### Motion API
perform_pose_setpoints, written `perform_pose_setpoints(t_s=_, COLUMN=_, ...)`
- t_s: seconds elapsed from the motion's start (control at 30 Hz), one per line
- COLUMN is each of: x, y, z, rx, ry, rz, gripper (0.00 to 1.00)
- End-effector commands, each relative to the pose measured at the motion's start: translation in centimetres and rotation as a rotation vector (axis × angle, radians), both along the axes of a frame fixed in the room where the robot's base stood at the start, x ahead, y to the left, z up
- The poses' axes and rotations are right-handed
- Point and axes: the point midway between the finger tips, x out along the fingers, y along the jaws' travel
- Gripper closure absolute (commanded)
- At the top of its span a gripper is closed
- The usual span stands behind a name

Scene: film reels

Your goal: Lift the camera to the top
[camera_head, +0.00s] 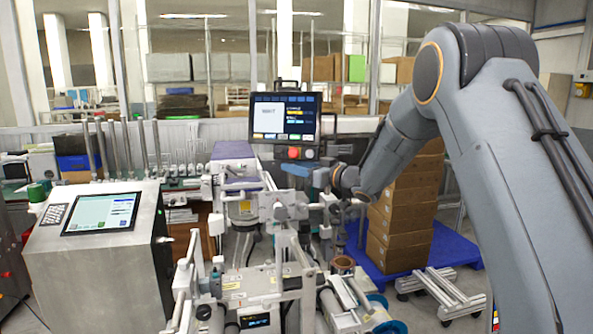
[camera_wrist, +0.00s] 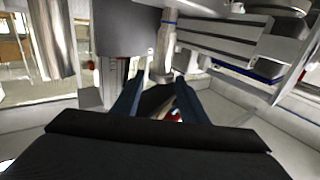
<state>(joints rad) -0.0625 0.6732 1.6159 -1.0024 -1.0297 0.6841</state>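My gripper (camera_head: 297,171) reaches in from the right, over the middle of the machine with white and metal frames (camera_head: 262,284). In the wrist view its two blue-grey fingers (camera_wrist: 157,88) stand apart, with a gap between their tips. A silver post (camera_wrist: 164,48) shows just beyond the gap, and a dark shape lies between the fingers. I cannot tell whether the fingers touch either. I cannot pick out the camera for certain in either view; it may be among the crowded parts around the gripper.
A monitor (camera_head: 284,117) with a red button below stands behind the machine. A metal cabinet with a screen (camera_head: 101,214) is at left. Stacked cardboard boxes (camera_head: 404,222) stand on a blue pallet (camera_head: 447,240) at right. Metal rails (camera_wrist: 225,62) run close by at upper right in the wrist view.

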Motion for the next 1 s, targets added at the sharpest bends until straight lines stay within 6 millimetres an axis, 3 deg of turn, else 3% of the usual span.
perform_pose_setpoints(t_s=0.37, x=-0.4, y=-0.6, z=-0.4, rx=-0.003, ry=0.005, rz=-0.002, gripper=0.6)
perform_pose_setpoints(t_s=0.73, x=-3.9, y=-4.9, z=-0.4, rx=-0.002, ry=0.003, rz=-0.004, gripper=0.6)
perform_pose_setpoints(t_s=1.0, x=-5.0, y=-6.1, z=-0.2, rx=-0.002, ry=0.003, rz=-0.001, gripper=0.6)
